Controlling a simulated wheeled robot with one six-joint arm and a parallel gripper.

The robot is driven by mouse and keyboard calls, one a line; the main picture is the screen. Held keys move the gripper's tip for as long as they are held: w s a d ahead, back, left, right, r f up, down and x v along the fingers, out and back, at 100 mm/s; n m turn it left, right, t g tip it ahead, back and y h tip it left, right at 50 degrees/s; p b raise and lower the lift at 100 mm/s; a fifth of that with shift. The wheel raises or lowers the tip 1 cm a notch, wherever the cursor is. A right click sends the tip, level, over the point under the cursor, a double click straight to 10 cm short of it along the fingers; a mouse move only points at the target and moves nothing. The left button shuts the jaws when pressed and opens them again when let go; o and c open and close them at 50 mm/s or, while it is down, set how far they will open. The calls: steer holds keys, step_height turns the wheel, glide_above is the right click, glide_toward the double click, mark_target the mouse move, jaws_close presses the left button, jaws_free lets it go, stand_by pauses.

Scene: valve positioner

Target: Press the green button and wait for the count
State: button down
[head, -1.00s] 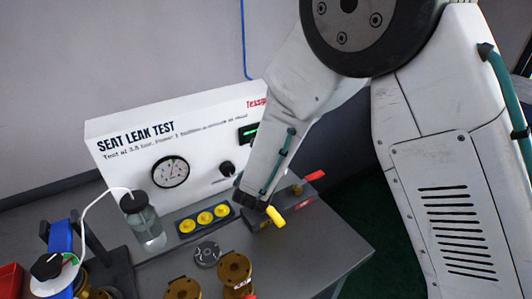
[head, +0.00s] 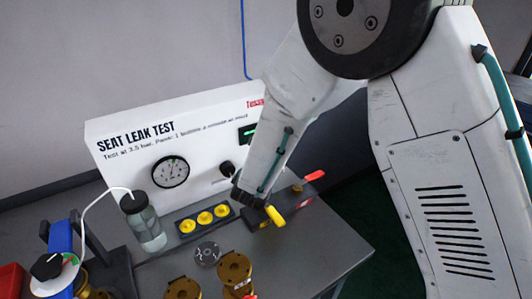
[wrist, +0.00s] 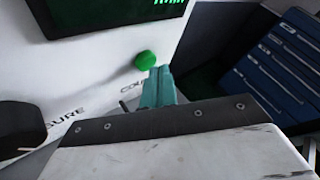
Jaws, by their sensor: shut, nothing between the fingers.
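The green button (wrist: 145,60) sticks out from the white panel of the seat leak test bench (head: 130,155). In the wrist view it sits just beyond and slightly left of the tips of my gripper (wrist: 158,76). The teal fingers are together with nothing between them. Whether the tips touch the button I cannot tell. A dark display (wrist: 105,20) with green characters is above the button; its characters are cut off by the frame edge. In the head view the display (head: 247,133) shows beside my arm, and my arm hides the button and my fingertips.
A dial gauge (head: 171,172) and a black knob (head: 227,168) are on the panel. A blue drawer cabinet (wrist: 275,65) is at the right in the wrist view.

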steer(key=shift+w+a, duration=0.2)
steer(key=shift+w, duration=0.15)
stand_by(0.4)
steer(key=shift+s, duration=0.15)
steer(key=shift+s+d, duration=0.45)
steer(key=shift+s, duration=0.1)
steer(key=shift+s+d, duration=0.7)
steer(key=shift+s, duration=0.35)
steer(key=shift+s+d, duration=0.7)
steer(key=shift+s, duration=0.35)
